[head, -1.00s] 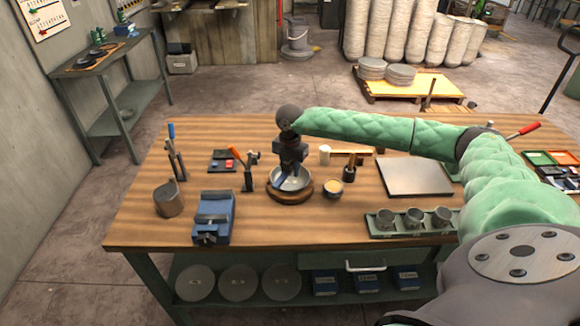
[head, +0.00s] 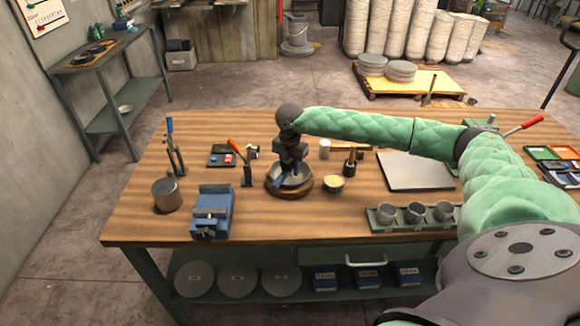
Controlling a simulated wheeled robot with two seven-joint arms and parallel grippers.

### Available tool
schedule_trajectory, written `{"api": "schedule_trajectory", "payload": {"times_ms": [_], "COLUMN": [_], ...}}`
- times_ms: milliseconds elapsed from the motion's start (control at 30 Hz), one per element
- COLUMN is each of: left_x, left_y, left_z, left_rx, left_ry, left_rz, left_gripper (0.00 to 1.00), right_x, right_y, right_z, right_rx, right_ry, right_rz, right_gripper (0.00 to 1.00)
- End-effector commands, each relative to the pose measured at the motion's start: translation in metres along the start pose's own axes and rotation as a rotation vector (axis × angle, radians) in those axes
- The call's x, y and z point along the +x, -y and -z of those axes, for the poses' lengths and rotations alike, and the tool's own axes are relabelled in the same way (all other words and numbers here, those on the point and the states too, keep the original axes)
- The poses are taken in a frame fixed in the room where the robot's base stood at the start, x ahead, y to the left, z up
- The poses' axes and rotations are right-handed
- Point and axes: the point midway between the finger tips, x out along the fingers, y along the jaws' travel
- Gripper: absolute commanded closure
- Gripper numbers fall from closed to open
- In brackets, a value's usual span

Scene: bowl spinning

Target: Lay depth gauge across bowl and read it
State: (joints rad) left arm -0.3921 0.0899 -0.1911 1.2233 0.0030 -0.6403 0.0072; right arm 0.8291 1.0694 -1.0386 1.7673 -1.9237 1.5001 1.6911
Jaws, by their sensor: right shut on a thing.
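The grey metal bowl (head: 301,180) sits on a round wooden base (head: 303,190) near the middle of the bench. My right gripper (head: 290,170) points down over the bowl and covers much of its inside. It is shut on a small blue piece (head: 278,182) at the bowl's left side, which appears to be the depth gauge. The gauge is mostly hidden by the gripper, and I cannot tell whether it touches the rim. My left gripper is not in view.
A lever clamp with an orange handle (head: 243,160) and a blue vise (head: 212,212) stand left. A flat grey plate (head: 415,171) and a rack of metal cups (head: 415,213) lie right. The front middle of the bench is clear.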

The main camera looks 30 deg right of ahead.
Motion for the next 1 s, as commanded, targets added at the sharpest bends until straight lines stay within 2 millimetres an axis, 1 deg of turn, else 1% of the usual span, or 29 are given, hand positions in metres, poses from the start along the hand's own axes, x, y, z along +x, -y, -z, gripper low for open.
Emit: {"api": "schedule_trajectory", "payload": {"times_ms": [1000], "left_x": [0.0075], "left_y": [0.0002], "left_z": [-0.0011], "left_rx": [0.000], "left_ry": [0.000], "left_rz": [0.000], "left_gripper": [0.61], "right_x": [0.0048], "right_y": [-0.0001], "right_z": [0.0001], "right_rx": [0.000], "right_ry": [0.000], "right_rz": [0.000], "right_gripper": [0.99]}}
